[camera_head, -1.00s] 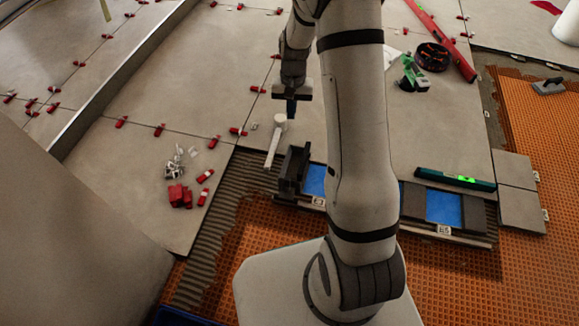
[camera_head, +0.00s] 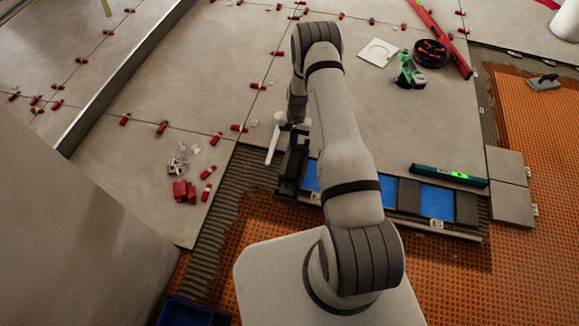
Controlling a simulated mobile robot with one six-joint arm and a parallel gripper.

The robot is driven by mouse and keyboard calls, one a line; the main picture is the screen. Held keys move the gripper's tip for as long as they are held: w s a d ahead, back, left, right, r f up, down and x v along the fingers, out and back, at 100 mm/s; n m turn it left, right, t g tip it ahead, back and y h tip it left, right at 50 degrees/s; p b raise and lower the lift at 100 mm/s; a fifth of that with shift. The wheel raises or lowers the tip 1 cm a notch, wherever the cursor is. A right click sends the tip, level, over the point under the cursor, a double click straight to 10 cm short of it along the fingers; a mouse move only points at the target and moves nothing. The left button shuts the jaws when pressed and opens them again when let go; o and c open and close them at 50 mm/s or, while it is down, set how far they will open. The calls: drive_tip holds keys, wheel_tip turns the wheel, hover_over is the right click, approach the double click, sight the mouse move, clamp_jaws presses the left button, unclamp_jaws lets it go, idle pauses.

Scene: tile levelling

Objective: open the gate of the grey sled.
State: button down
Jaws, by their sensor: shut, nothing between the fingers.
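The dark grey sled (camera_head: 408,227) is a long low tray with blue inside, lying right of centre in the head view. My arm crosses in front of its middle. A taller dark upright part (camera_head: 293,163) stands at its left end. A white lever-like handle (camera_head: 271,150) leans beside this end, its top close to my gripper. I cannot tell which part is the gate, or whether it is open. My gripper (camera_head: 291,135) is shut and empty, just above the sled's left end. Its fingertips are hard to make out against the dark part.
A green level (camera_head: 449,176) lies along the sled's back edge. Red wedges (camera_head: 185,191) and small clips lie on the tile to the left. A green tool (camera_head: 409,73) and a dark round container (camera_head: 431,53) stand behind. Orange matting (camera_head: 480,275) covers the front right.

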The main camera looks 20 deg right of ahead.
sight(287, 181)
drive_tip(key=shift+f, duration=0.1)
drive_tip(key=s+a+f+b, duration=0.3)
drive_tip(key=s+f+b, duration=0.1)
drive_tip(key=f, duration=0.5)
drive_tip(key=shift+s+f, duration=0.3)
drive_tip(key=shift+s, duration=0.55)
